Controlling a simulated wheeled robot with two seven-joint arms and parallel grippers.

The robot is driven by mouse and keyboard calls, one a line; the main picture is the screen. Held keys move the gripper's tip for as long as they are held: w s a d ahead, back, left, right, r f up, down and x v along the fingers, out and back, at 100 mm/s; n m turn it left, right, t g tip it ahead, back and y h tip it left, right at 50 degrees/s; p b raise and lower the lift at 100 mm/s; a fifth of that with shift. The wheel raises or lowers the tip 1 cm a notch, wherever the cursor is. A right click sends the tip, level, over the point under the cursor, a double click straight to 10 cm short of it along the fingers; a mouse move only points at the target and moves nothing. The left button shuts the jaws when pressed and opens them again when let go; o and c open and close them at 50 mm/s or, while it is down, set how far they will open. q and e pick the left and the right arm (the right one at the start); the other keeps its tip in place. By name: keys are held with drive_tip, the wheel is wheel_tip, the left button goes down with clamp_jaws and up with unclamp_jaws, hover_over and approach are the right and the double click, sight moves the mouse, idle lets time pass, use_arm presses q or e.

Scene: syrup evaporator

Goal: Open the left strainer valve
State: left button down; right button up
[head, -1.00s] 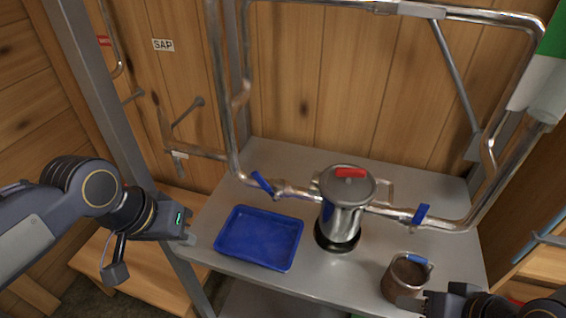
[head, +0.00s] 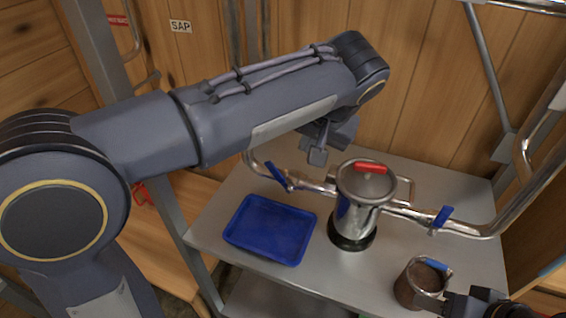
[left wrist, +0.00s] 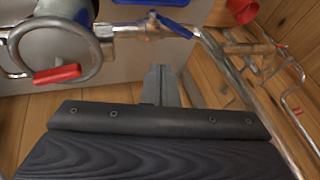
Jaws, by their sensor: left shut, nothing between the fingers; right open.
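The left strainer valve has a blue lever (head: 276,175) on the metal pipe left of the steel strainer canister (head: 352,215). The lever stands at an angle across the pipe. In the left wrist view the lever (left wrist: 174,26) is beyond my fingertips, apart from them. My left gripper (head: 318,155) is shut and empty, up and right of the lever in the head view, partly hidden by my forearm; its fingers (left wrist: 161,80) show in the left wrist view. My right gripper (head: 448,301) is open at the bottom right, beside the brown-filled pot.
A blue tray (head: 270,230) lies on the grey table (head: 325,282) in front of the valve. A second blue lever (head: 440,218) is on the pipe right of the canister. The brown-filled pot (head: 421,283) stands at front right. Metal pipes run behind.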

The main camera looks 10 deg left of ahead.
use_arm(q)
approach(267, 167)
drive_tip(key=w+d+f, duration=0.2)
drive_tip(key=d+f, duration=0.2)
drive_tip(key=d, duration=0.1)
drive_tip(key=shift+w+a+f+p, duration=0.15)
drive_tip(key=shift+a+f+p, duration=0.3)
drive_tip(key=shift+a, duration=0.45)
drive_tip(key=shift+w+a+f+p, duration=0.1)
drive_tip(key=shift+a+f+p, duration=0.3)
drive_tip(key=shift+a, duration=0.45)
drive_tip(key=shift+a+f+h+b, duration=0.2)
drive_tip(key=shift+a+h+b, duration=0.1)
drive_tip(key=shift+a+h, duration=0.2)
drive_tip(key=shift+w+a+f+n+g+h, duration=0.2)
drive_tip(key=shift+a+f+n+g+h, duration=0.1)
drive_tip(key=shift+a+h, duration=0.4)
drive_tip(key=shift+w+a+f+h+b, duration=0.1)
drive_tip(key=shift+a+f+h+b, duration=0.15)
drive_tip(key=shift+a+h+b, duration=0.3)
drive_tip(key=shift+w+a+f+h+b, duration=0.1)
drive_tip(key=shift+a+f+h+b, duration=0.25)
drive_tip(key=shift+h, duration=0.3)
drive_tip(key=shift+w+a+f+n+g+h+b, duration=0.1)
drive_tip(key=shift+a+f+n+g+h+b, duration=0.15)
drive_tip(key=shift+a+f+h+b, duration=0.5)
drive_tip(key=shift+w+a+f+n+g+h+b, duration=0.2)
drive_tip(key=shift+a+f+h+b, duration=0.3)
drive_tip(key=shift+h+b, duration=0.45)
